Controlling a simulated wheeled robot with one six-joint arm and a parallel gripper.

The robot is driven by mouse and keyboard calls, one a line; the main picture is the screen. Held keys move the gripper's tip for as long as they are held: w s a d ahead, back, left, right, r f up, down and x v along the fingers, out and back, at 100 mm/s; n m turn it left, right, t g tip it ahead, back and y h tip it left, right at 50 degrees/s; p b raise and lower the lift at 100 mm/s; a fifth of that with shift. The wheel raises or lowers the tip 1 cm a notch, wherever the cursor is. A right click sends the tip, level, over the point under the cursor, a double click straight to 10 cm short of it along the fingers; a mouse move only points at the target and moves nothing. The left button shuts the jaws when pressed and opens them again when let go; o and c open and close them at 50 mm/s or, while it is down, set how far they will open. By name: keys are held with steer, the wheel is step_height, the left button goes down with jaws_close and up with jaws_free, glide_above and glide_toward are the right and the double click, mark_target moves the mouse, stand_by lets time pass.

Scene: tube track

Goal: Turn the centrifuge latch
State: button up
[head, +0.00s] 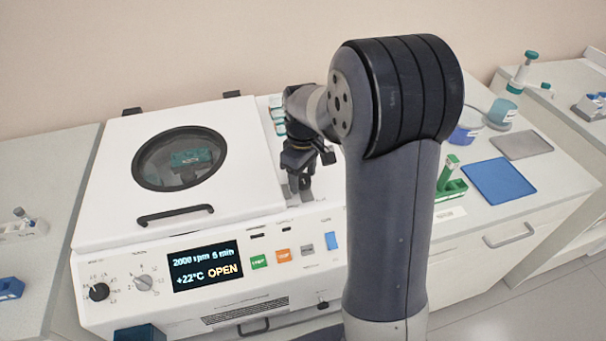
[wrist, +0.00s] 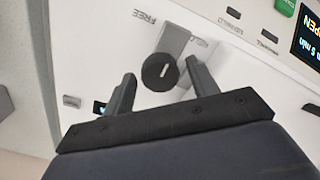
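The centrifuge (head: 105,215) is a white box with its lid (head: 115,135) down; its display (head: 207,267) reads OPEN. The latch shows in the wrist view as a dark round knob (wrist: 158,72) with a slot, at the end of a grey bar (wrist: 174,40). The word FREE is printed beside the bar. My gripper (wrist: 160,69) is open, one finger on each side of the knob, with gaps visible at both sides. In the head view my gripper (head: 304,180) points down at the right of the lid and mostly hides the latch.
The lid's dark handle (head: 175,214) is left of my gripper. Green and orange buttons (head: 283,256) lie on the front panel. A blue mat (head: 498,181), a grey mat (head: 521,145) and a green rack (head: 451,191) are on the right bench. My arm blocks the view between.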

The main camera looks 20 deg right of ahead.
mark_target(303, 178)
steer(key=shift+o, duration=0.3)
step_height(303, 178, up, 11)
stand_by(0.4)
steer(key=shift+f, duration=0.15)
step_height(303, 178, down, 11)
steer(key=shift+r, duration=0.15)
stand_by(0.4)
steer(key=shift+m, duration=0.3)
